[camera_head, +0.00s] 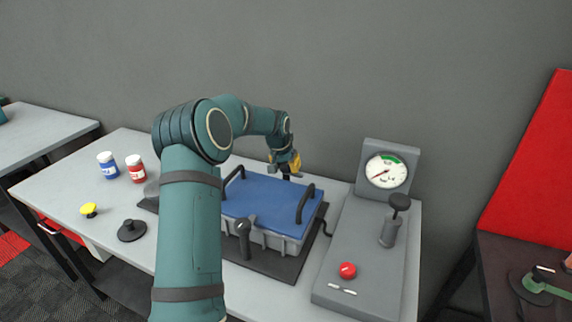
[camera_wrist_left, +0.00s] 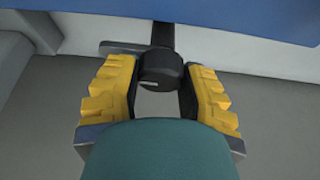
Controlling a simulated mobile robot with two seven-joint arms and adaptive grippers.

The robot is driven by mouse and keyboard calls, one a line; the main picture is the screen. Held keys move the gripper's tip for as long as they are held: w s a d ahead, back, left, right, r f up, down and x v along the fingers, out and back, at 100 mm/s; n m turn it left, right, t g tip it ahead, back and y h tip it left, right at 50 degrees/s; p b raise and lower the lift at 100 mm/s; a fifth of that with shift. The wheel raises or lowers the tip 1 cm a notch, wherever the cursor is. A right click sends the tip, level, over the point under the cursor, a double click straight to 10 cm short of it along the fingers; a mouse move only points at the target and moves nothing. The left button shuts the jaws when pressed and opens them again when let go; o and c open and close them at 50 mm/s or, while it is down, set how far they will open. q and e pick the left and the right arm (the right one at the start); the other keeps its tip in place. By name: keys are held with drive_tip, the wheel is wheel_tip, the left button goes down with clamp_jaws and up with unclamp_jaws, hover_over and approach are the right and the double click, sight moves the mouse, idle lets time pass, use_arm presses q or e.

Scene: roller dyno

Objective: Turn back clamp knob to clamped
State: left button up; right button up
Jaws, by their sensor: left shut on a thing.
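My left gripper (camera_head: 288,166) reaches over the blue-lidded box (camera_head: 262,194) to its back side. In the left wrist view its yellow-padded fingers (camera_wrist_left: 160,92) are closed on both sides of the black back clamp knob (camera_wrist_left: 160,68). A pale mark shows on the knob's face, and a dark bar runs from it toward the blue lid. In the head view the back knob is mostly hidden by the gripper. The front clamp knob (camera_head: 243,228) is black and stands at the box's near side. My right gripper is not in view.
The box stands on a dark plate with two black handles on its lid. To the right is a grey console (camera_head: 365,245) with a dial gauge (camera_head: 386,171), a black-topped pump (camera_head: 391,222) and a red knob (camera_head: 348,270). Blue and red jars (camera_head: 135,168) stand at left.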

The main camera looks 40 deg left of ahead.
use_arm(q)
drive_tip(key=m+h+p, duration=0.1)
drive_tip(key=m+p, duration=0.1)
drive_tip(key=m, duration=0.1)
drive_tip(key=m+h+p, duration=0.2)
drive_tip(key=m, duration=0.2)
drive_tip(key=m+h+p, duration=0.1)
drive_tip(key=m, duration=0.2)
drive_tip(key=m+g+p, duration=0.1)
drive_tip(key=m, duration=0.2)
drive_tip(key=shift+m+g+h, duration=0.3)
drive_tip(key=shift+h, duration=0.1)
drive_tip(key=shift+f+m+g+h+p, duration=0.1)
drive_tip(key=shift+m+g+h+p, duration=0.45)
drive_tip(key=shift+m, duration=1.35)
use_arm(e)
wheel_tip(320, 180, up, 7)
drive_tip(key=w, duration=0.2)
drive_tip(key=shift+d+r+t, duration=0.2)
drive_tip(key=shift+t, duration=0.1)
use_arm(q)
drive_tip(key=shift+d+g, duration=0.1)
drive_tip(key=shift+g, duration=0.15)
drive_tip(key=o, duration=1.2)
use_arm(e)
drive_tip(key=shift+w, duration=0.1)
